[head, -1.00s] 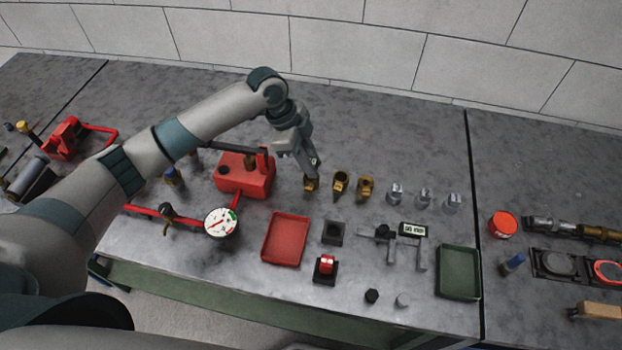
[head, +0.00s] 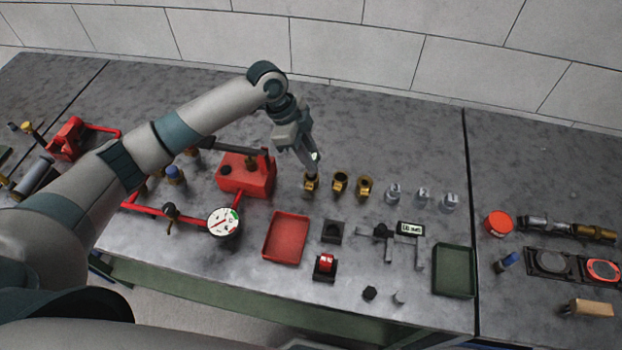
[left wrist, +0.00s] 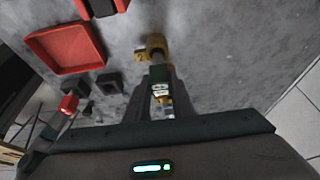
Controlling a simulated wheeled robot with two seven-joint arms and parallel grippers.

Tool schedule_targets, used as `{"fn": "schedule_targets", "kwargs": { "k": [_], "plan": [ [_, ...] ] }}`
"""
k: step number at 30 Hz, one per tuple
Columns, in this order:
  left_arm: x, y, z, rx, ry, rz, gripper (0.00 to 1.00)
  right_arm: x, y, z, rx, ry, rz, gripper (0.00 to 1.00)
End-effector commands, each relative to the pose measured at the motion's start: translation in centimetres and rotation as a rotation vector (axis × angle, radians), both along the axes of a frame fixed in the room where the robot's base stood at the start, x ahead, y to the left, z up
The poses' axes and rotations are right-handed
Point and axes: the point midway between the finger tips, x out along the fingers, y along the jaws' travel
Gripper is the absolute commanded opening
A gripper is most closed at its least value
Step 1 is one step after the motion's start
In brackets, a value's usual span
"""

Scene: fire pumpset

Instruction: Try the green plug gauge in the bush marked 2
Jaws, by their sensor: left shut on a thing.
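My left gripper (head: 313,166) is shut on the green plug gauge (left wrist: 159,75), which shows in the left wrist view with a white label and a silver pin end. The gauge points at the leftmost of three brass bushes (head: 310,184), which also shows in the left wrist view (left wrist: 150,46). I cannot tell whether the pin is in the bore or just over it. The middle brass bush (head: 341,183) and the right brass bush (head: 364,187) stand to its right. My right gripper is not in view.
A red box (head: 246,178) with a dark lever stands left of the bushes. Several silver pieces (head: 392,194) stand to the right. A red tray (head: 287,238), black blocks, a caliper (head: 408,230) and a green tray (head: 454,271) lie nearer. The bench behind the bushes is clear.

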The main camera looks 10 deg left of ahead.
Motion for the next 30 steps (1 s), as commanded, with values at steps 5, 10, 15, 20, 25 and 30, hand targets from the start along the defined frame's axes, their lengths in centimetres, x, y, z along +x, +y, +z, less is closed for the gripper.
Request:
{"fn": "schedule_targets", "kwargs": {
  "k": [5,10,15,20,25,30],
  "plan": [
    [0.0,0.0,0.7,-0.001,-0.001,0.000,0.00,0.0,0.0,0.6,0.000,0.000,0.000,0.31],
    [0.0,0.0,1.1,-0.001,-0.001,0.000,0.00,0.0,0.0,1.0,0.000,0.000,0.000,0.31],
    [0.0,0.0,1.5,-0.001,-0.001,0.000,0.00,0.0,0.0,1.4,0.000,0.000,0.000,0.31],
    [0.0,0.0,1.9,-0.001,-0.001,0.000,0.00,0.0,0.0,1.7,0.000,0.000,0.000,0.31],
    [0.0,0.0,2.3,-0.001,-0.001,0.000,0.00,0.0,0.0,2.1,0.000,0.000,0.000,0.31],
    [0.0,0.0,2.5,-0.001,-0.001,0.000,0.00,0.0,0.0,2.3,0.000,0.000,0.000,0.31]
  ]
}}
